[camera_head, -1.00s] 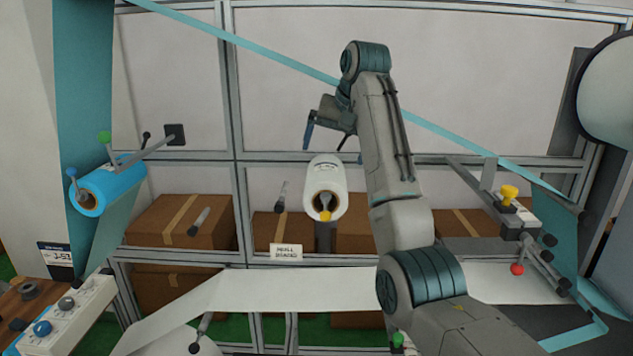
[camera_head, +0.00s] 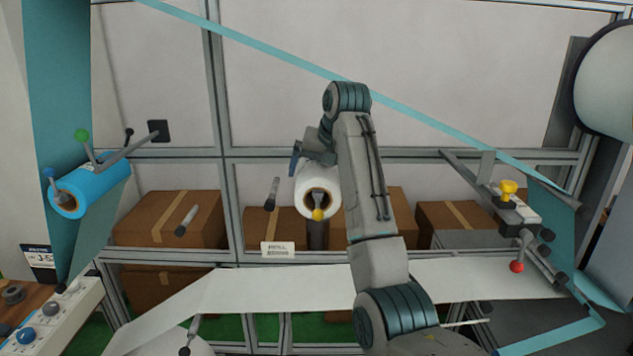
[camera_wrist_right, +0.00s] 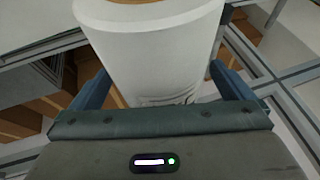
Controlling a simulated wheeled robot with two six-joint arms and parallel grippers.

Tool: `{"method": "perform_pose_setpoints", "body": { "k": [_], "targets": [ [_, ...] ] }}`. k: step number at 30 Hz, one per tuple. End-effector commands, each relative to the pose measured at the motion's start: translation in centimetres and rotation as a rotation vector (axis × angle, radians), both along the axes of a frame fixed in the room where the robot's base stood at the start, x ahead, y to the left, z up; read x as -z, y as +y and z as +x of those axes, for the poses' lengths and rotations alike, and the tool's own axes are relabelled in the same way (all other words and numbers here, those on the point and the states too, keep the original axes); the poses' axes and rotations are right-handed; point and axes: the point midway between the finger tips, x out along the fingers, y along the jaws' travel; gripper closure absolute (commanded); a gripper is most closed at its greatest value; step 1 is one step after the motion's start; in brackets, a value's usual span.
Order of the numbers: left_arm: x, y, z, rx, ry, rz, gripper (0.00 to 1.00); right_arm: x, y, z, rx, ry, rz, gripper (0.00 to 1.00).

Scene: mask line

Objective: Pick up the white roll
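The white roll (camera_head: 316,188) sits on a holder with a yellow tip in front of the rack, in the middle of the head view. It also fills the top middle of the right wrist view (camera_wrist_right: 155,50). My right gripper (camera_head: 311,163) is at the top of the roll, its fingers apart. In the wrist view one blue finger (camera_wrist_right: 97,90) is left of the roll and the other (camera_wrist_right: 226,82) is right of it. I cannot tell whether they touch it. My left gripper is not in view.
A blue roll (camera_head: 92,187) hangs on a bar at the left. Cardboard boxes (camera_head: 170,215) stand behind the rack. A white web (camera_head: 265,290) runs below the roll. A yellow knob (camera_head: 508,188) and a red knob (camera_head: 517,267) are at the right.

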Motion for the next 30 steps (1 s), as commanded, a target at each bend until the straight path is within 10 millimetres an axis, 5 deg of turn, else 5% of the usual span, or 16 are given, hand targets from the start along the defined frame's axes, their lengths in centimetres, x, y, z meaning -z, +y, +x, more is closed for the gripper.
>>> {"method": "perform_pose_setpoints", "body": {
  "k": [1,7,30],
  "targets": [
    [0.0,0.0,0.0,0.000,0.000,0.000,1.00,0.0,0.0,0.0,0.000,0.000,0.000,0.08],
    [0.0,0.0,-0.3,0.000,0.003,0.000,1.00,0.0,0.0,0.0,0.000,0.000,0.000,0.47],
    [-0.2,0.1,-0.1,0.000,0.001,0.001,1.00,-1.6,-0.1,0.4,0.002,-0.001,-0.001,0.47]
  ]
}}
